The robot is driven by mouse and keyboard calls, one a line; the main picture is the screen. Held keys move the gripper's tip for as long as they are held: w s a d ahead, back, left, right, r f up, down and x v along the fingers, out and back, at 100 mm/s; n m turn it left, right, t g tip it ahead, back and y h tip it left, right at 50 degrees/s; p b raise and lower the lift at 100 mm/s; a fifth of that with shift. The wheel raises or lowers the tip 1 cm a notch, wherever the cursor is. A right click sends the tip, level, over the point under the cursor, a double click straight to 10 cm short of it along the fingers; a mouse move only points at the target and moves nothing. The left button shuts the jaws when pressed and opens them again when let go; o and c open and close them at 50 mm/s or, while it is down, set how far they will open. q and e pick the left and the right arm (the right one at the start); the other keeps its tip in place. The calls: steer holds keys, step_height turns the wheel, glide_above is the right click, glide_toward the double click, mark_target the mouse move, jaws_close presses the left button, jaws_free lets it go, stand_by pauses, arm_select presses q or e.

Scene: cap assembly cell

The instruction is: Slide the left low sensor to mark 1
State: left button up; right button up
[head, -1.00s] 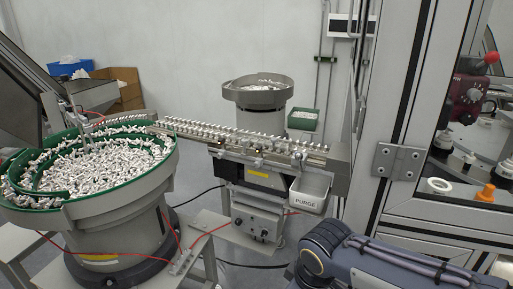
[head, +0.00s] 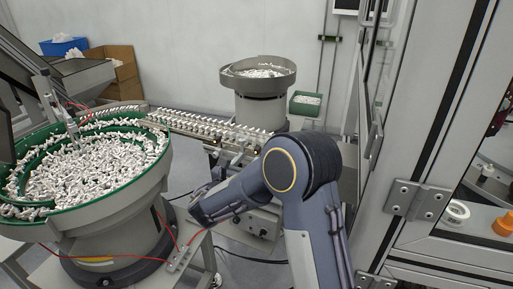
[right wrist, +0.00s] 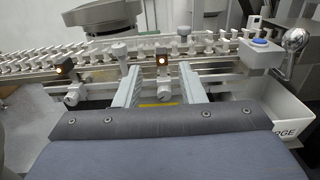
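The rail carries two small sensors with lit orange lamps in the right wrist view. The left sensor (right wrist: 63,70), with a knob below it, stands left of my right gripper and clear of its fingers. The other sensor (right wrist: 163,61) shows between and beyond the fingertips of my right gripper (right wrist: 160,80), which is open. I cannot tell whether the fingers touch anything. In the head view my right arm hides much of the rail front and the gripper's fingers. Mark 1 cannot be made out. My left gripper is not in view.
The feeder rail (head: 200,127) holds a row of white parts. A green-rimmed bowl (head: 150,180) full of parts stands at left. In the right wrist view, a blue button (right wrist: 258,42) and the purge bin (right wrist: 270,115) are at right. A framed cabinet (head: 430,150) bounds the right side.

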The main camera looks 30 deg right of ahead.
steer(key=p+x, duration=0.1)
steer(key=x, duration=0.5)
steer(key=shift+d+f, duration=0.1)
steer(key=shift+d, duration=0.05)
steer(key=shift+c, duration=0.5)
jaws_close()
